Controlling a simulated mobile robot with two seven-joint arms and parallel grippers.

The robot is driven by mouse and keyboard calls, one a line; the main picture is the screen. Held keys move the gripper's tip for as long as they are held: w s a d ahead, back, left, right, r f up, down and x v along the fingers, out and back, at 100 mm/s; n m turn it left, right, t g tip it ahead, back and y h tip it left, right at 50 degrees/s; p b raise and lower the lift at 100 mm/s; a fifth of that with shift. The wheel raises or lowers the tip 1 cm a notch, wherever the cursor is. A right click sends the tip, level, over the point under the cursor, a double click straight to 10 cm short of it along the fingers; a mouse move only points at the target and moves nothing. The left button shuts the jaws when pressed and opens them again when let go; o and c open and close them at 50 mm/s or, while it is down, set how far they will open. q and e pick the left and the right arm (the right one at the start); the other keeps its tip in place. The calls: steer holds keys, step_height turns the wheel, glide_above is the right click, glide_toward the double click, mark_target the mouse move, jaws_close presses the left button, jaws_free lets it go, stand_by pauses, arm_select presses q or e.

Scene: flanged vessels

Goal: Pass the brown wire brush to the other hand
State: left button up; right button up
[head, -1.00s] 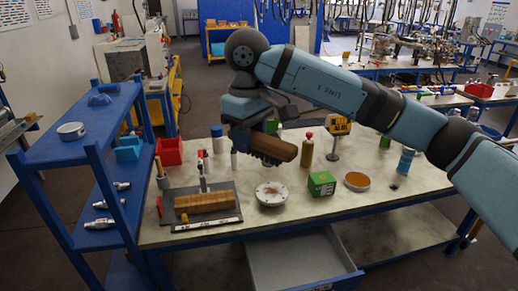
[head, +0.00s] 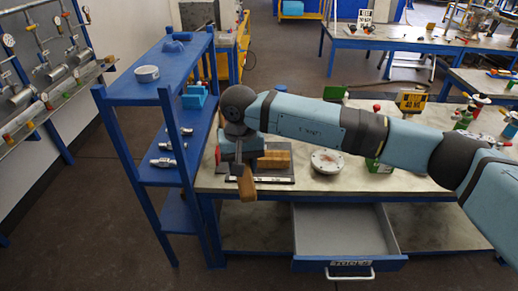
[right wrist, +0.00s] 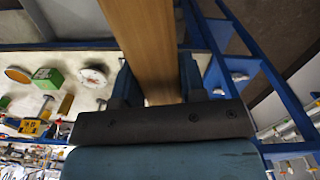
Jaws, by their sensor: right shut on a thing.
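The brown wire brush (head: 248,187) is in my right gripper (head: 240,162). In the head view it hangs below the gripper, tilted, in front of the workbench's left end. In the right wrist view the brush (right wrist: 150,45) shows as a long brown wooden piece between the two fingers of the right gripper (right wrist: 157,82), which are shut on it. I cannot make out its bristles. My left gripper is in neither view.
A blue shelf (head: 135,92) with metal fittings stands left of the workbench (head: 410,184). The bench holds a white flange (head: 327,161) and a brown block (head: 274,159). An open grey drawer (head: 345,230) juts out below. The floor in front is clear.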

steer(key=shift+a+f, duration=0.2)
steer(key=shift+f, duration=0.05)
steer(key=d+r, duration=1.6)
steer(key=r, duration=0.3)
steer(key=s+a+f+n, duration=0.1)
steer(key=s+f+n, duration=0.15)
steer(key=f, duration=0.35)
steer(key=s+a+f+n, duration=0.1)
steer(key=s+f+n, duration=0.15)
steer(key=f, duration=0.45)
steer(key=w+a+f+n, duration=0.5)
steer(key=f, duration=0.1)
steer(key=s+d+r+m, duration=0.8)
steer(key=d+r, duration=0.2)
steer(key=r, duration=0.2)
steer(key=w+a+m, duration=0.4)
steer(key=w+a, duration=0.6)
steer(key=a, duration=0.3)
steer(key=shift+w+r+m, duration=0.3)
steer(key=shift+w, duration=0.05)
steer(key=shift+d, duration=0.15)
